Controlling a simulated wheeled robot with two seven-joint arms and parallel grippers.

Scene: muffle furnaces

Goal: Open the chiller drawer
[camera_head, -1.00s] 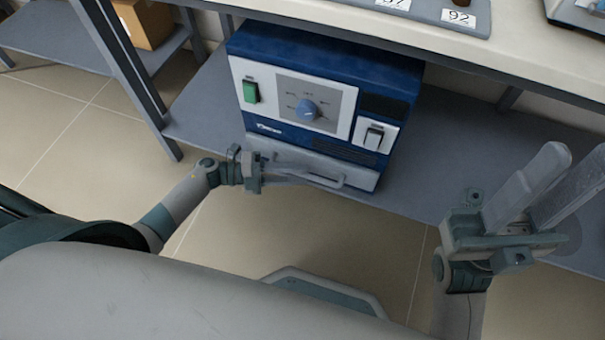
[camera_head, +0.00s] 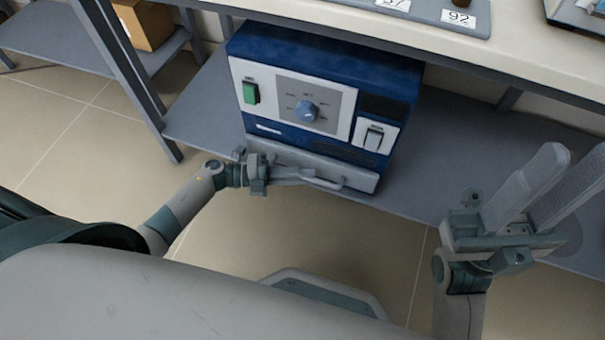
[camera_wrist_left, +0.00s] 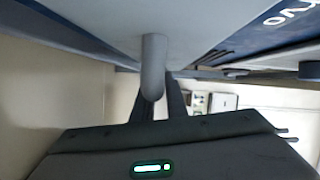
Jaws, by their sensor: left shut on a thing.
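The chiller is a blue box with a white panel (camera_head: 265,95), a blue dial and a green switch. Its light grey drawer front (camera_head: 270,150) is at the bottom and looks flush with the body. A pale bar handle (camera_head: 335,186) runs along it. My left gripper (camera_head: 308,176) reaches in from the left and is shut on the handle near its left part. In the left wrist view the handle (camera_wrist_left: 153,65) passes between the fingers, which partly hide behind it. My right gripper (camera_head: 560,190) is open and empty at the right, apart from the chiller.
The chiller stands on a grey lower shelf (camera_head: 455,150) under a pale worktop (camera_head: 400,35). A metal shelf leg (camera_head: 120,70) rises at the left. A cardboard box (camera_head: 145,22) sits at the back left. The tiled floor (camera_head: 230,240) before the drawer is clear.

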